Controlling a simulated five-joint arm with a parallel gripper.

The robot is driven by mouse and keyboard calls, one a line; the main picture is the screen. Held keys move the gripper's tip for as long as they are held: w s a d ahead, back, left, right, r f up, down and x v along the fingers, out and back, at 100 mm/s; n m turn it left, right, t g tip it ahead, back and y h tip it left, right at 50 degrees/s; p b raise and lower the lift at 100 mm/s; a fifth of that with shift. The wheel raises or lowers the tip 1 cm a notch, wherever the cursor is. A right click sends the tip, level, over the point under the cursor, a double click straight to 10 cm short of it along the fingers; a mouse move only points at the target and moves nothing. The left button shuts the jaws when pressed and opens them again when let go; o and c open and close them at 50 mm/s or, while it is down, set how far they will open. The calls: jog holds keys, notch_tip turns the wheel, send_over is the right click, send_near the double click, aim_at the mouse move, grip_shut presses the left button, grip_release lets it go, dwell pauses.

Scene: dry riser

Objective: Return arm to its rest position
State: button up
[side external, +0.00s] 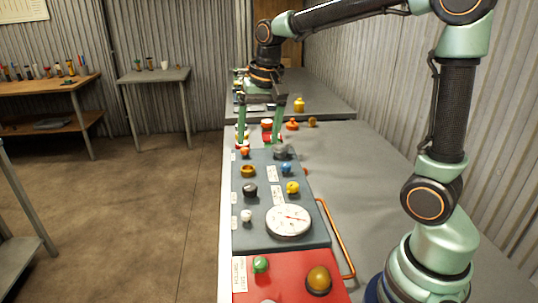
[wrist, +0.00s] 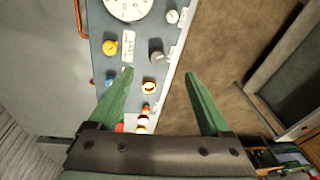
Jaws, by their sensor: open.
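My gripper (side external: 261,140) is open, with its two green fingers spread apart and pointing down over the far end of the grey control panel (side external: 262,215). In the wrist view my gripper (wrist: 158,75) shows nothing held between its fingers. The panel carries a white round gauge (side external: 289,220), a yellow knob (side external: 292,187), a blue knob (side external: 286,169), a black knob (side external: 250,189), a brass ring-like fitting (side external: 248,171) and a white knob (side external: 246,215). Whether a fingertip touches anything at the far end is unclear.
A red panel (side external: 280,276) with a green knob (side external: 260,264) and an amber dome (side external: 318,280) lies nearest. An orange handle rail (side external: 338,240) runs along the right edge. The grey bench (side external: 360,170) is mostly clear there. Side tables (side external: 154,75) stand at left.

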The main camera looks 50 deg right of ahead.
jog(key=s+a+n+t, duration=0.3)
jog(key=s+n, duration=0.4)
jog(key=s, duration=0.4)
jog(key=shift+s+a+r+n+t, duration=0.15)
jog(key=shift+s+a+n+t, duration=0.05)
jog(key=shift+a+n+t, duration=0.1)
jog(key=n+g, duration=0.2)
jog(key=g, duration=0.4)
send_over(249, 186)
notch_tip(249, 186, down, 7)
notch_tip(249, 186, down, 11)
jog(key=shift+f, duration=0.2)
